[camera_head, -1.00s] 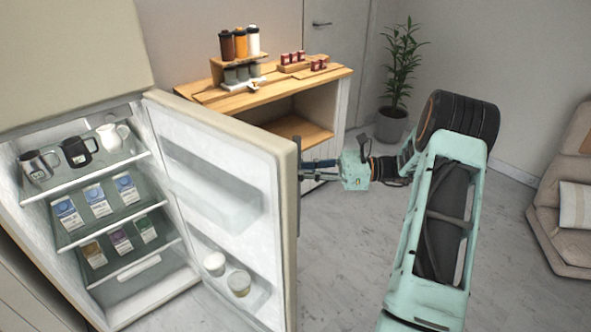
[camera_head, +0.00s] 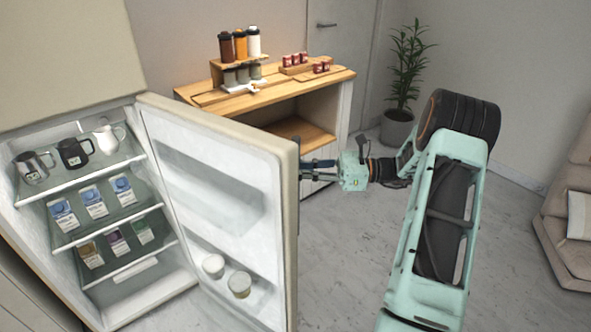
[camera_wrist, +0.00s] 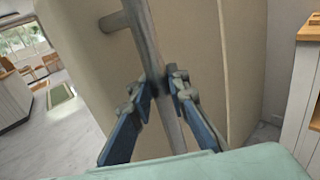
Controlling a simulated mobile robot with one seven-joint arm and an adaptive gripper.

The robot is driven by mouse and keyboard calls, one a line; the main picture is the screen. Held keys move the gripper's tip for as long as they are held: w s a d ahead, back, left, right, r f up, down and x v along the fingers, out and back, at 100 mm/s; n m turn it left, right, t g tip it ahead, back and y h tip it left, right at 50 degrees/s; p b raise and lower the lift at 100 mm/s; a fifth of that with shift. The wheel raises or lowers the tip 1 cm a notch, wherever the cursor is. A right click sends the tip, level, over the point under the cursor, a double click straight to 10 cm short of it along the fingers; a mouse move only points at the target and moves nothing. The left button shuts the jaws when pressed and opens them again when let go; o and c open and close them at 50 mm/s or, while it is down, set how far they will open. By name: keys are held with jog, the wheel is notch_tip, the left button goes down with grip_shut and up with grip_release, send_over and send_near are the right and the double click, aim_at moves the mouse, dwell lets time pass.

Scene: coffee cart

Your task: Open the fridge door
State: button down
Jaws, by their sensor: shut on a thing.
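The fridge door (camera_head: 262,155) stands wide open, with its inner side and door shelves in the head view. Its outer face (camera_wrist: 215,60) fills much of the wrist view. My gripper (camera_head: 308,168) is at the outer side of the door near its free edge. In the wrist view my gripper (camera_wrist: 165,88) is shut on the grey bar handle (camera_wrist: 145,40), with one finger on each side of it. Inside the fridge (camera_head: 60,190) the shelves hold mugs, a white pitcher and several cartons.
A wooden cart (camera_head: 300,88) with bottles and small red jars stands behind the door. A potted plant (camera_head: 398,125) is at the back. A beige sofa (camera_head: 570,225) is at the right. The grey floor (camera_head: 345,260) right of the door is clear.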

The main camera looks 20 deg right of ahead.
jog(key=c, duration=1.8)
grip_release()
jog(key=shift+c, duration=0.2)
jog(key=shift+d, duration=0.1)
jog(key=v, duration=1.2)
